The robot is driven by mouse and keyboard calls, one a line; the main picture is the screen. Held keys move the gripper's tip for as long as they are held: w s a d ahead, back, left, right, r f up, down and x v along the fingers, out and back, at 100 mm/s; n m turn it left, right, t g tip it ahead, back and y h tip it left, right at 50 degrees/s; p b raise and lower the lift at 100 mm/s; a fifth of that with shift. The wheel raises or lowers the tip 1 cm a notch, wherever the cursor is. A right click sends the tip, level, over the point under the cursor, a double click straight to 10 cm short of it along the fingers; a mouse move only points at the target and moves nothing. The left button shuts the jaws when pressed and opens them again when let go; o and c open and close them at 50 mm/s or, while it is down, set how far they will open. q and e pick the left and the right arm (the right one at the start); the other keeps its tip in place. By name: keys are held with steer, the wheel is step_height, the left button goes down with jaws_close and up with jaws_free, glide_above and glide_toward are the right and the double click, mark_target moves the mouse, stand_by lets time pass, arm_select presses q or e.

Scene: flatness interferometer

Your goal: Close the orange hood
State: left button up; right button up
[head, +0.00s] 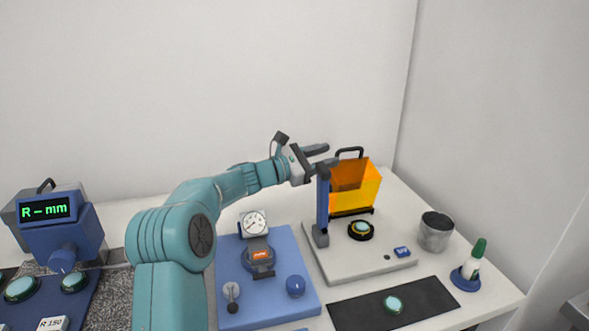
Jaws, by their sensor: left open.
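The orange hood (367,192) is a translucent box with a black handle (350,152) on top. A blue post (322,205) rises from the plate left of the hood. My left gripper (325,156) is open and empty, just left of the hood's upper part and near the top of the post. I cannot tell whether it touches the hood. My right gripper is not in view.
A blue plate with a dial gauge (254,223) lies left of the grey base. A display unit (47,209) is far left.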

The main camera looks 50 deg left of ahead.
arm_select(q)
steer(key=b+v, duration=0.1)
steer(key=v, duration=1)
